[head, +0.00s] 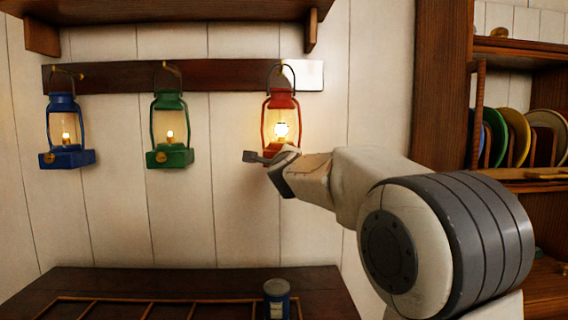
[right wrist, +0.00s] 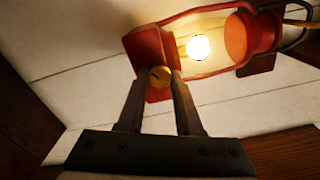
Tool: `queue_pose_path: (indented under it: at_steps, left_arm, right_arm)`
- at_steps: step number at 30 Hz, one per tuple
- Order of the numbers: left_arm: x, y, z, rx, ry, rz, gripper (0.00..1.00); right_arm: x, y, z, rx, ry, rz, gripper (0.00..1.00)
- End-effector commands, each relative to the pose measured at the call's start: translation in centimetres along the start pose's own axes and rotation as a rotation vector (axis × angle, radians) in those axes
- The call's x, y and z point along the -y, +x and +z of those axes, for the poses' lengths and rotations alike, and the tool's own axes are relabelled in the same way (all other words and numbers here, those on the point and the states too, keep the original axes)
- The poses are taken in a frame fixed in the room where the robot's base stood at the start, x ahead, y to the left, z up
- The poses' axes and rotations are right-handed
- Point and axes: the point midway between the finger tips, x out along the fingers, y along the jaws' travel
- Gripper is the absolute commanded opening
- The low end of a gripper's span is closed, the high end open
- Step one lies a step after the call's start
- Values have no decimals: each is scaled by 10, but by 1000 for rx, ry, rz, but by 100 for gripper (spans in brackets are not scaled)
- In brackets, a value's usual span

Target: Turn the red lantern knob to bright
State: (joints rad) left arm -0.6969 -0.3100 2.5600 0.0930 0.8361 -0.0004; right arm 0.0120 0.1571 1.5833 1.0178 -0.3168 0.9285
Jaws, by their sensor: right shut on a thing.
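The red lantern (head: 281,126) hangs from a hook on the dark wall board, to the right of the other lanterns. Its flame is large and bright white-yellow. In the right wrist view the red lantern (right wrist: 147,47) lies sideways across the upper part, its round brass knob (right wrist: 160,77) on the base. My right gripper (right wrist: 160,80) is shut on the knob, one finger on each side. In the head view my right gripper (head: 268,158) is at the lantern's base and hides the knob. My left gripper is not in view.
A blue lantern (head: 66,155) and a green lantern (head: 172,155) hang to the left with smaller flames. Below is a dark wooden table (head: 150,284) with a blue tin (head: 277,300). A plate rack (head: 513,180) stands at the right.

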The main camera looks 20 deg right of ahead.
Motion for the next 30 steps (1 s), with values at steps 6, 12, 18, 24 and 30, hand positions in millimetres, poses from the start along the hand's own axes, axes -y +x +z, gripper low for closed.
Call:
queue_pose_path:
  at_steps: [6,12,18,24,30]
  left_arm:
    - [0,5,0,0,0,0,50]
    - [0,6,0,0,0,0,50]
    - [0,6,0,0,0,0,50]
    - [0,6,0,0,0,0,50]
    - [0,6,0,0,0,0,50]
  right_arm:
    - [-2,0,0,0,77,2,0]
    - [-2,0,0,0,104,3,0]
    - [-2,0,0,0,108,3,0]
    - [-2,0,0,0,107,3,42]
    - [-1,0,0,0,106,2,64]
